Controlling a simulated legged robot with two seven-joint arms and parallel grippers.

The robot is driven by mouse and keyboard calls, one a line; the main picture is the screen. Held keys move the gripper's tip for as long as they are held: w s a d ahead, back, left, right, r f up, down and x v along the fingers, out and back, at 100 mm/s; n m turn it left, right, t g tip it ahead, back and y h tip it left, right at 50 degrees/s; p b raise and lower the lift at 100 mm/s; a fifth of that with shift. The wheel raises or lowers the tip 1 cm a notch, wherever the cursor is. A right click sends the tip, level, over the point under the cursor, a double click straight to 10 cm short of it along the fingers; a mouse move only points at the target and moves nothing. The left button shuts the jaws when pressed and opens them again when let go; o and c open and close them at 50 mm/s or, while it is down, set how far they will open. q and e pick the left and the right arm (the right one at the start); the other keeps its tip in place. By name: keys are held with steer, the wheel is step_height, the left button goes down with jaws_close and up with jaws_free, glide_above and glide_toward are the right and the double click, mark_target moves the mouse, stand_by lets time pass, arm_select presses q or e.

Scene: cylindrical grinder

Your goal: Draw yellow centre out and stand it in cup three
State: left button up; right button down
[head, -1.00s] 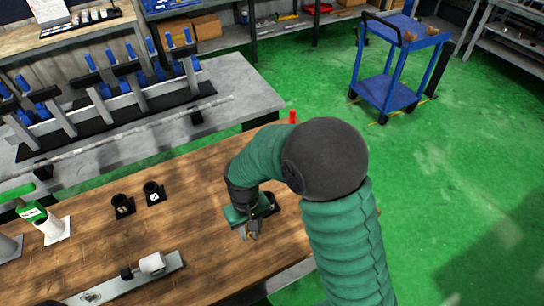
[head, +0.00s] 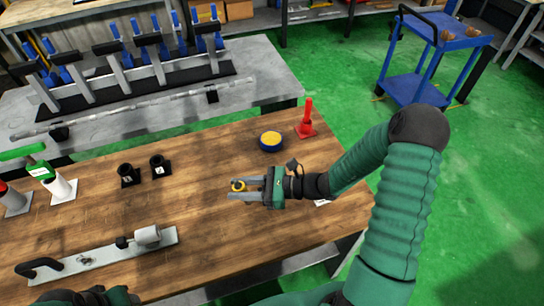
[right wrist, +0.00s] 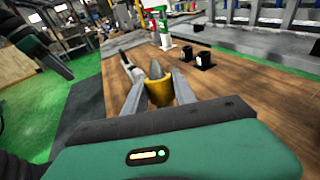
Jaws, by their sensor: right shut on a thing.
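My right gripper (head: 236,190) is shut on the yellow centre (head: 239,185) and holds it over the middle of the table. In the right wrist view the yellow centre (right wrist: 158,92) is a yellow collar with a grey pointed tip, between the two grey fingers. Two black cups, one at left (head: 127,174) and one at right (head: 159,166), stand empty-looking on square bases left of the gripper. Their label digits are too small to read surely. Part of my left arm's end (head: 98,297) shows at the bottom edge; its fingers are not clear.
A blue disc with a yellow top (head: 271,140) and a red upright piece (head: 306,122) stand behind the gripper. A white holder with a green top (head: 60,186) is far left. A grey bar with a white cylinder (head: 147,235) lies in front. Bare wood lies between gripper and cups.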

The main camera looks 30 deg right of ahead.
steer(key=shift+w+d+r+m+t+h, duration=0.75)
steer(key=shift+d+m+t+h, duration=1.2)
steer(key=shift+d, duration=1.2)
steer(key=shift+w+d+r+m+t+h, duration=0.4)
steer(key=shift+w+d+m+t+h, duration=0.9)
steer(key=shift+d+t, duration=1.4)
arm_select(q)
steer(key=f+b, duration=0.3)
steer(key=shift+a+f, duration=0.3)
steer(key=shift+a, duration=0.1)
arm_select(e)
step_height(320, 180, down, 6)
steer(key=shift+s+d+g, duration=0.25)
steer(key=shift+d+g, duration=0.05)
steer(key=shift+g, duration=0.15)
arm_select(q)
steer(key=shift+a, duration=0.1)
arm_select(e)
steer(key=shift+a+h, duration=0.1)
steer(key=shift+h, duration=0.15)
arm_select(q)
steer(key=shift+r, duration=0.2)
steer(key=shift+r, duration=0.1)
arm_select(e)
steer(key=shift+s, duration=0.1)
arm_select(q)
steer(key=shift+r, duration=0.1)
steer(key=shift+r+p, duration=0.2)
steer(key=shift+p, duration=0.25)
